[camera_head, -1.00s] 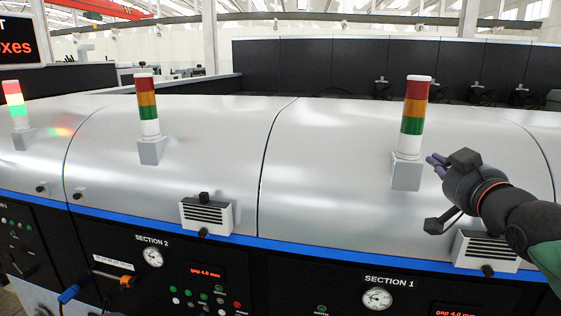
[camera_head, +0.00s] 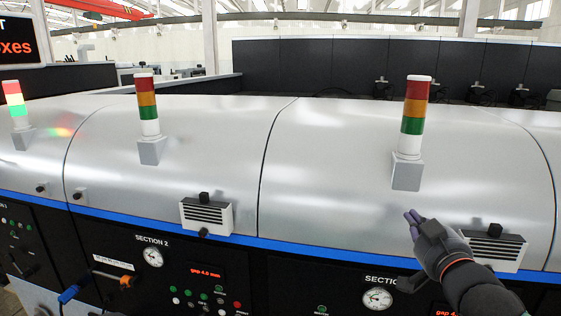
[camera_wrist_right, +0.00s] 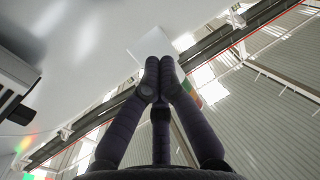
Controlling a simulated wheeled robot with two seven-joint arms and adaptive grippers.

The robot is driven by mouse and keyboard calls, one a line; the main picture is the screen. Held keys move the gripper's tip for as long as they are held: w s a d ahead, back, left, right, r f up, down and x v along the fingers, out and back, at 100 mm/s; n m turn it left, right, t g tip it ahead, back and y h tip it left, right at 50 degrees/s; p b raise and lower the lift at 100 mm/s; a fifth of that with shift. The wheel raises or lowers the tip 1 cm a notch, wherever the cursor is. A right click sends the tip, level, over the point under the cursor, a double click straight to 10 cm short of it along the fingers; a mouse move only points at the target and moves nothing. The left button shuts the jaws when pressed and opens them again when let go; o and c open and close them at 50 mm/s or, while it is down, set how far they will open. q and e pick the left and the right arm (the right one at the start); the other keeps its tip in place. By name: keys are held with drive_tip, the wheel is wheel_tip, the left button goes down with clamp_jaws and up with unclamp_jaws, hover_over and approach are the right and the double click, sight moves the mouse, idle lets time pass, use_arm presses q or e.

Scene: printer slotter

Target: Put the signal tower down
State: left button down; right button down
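Another signal tower (camera_head: 148,112) stands upright above section 2, and a lit one (camera_head: 16,105) stands at the far left. My left gripper is out of view.
The rounded silver cover (camera_head: 330,165) spans the machine. A vented box with a knob (camera_head: 207,215) sits on its lower edge, and another (camera_head: 493,247) is beside my right gripper. Gauges and buttons line the black front panel (camera_head: 330,285). The cover's middle is free.

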drive_tip(key=a+f, duration=0.3)
drive_tip(key=f, duration=1.1)
drive_tip(key=s+a+f, duration=0.1)
drive_tip(key=a+f, duration=0.2)
drive_tip(key=f, duration=1.2)
drive_tip(key=a+f, duration=0.3)
drive_tip(key=f, duration=1.1)
drive_tip(key=shift+s+a+f, duration=0.25)
drive_tip(key=shift+s+a, duration=0.05)
drive_tip(key=shift+a, duration=0.1)
wheel_tip(320, 180, down, 34)
drive_tip(key=b, duration=3.4)
drive_tip(key=shift+f+b, duration=0.25)
drive_tip(key=shift+b, duration=0.05)
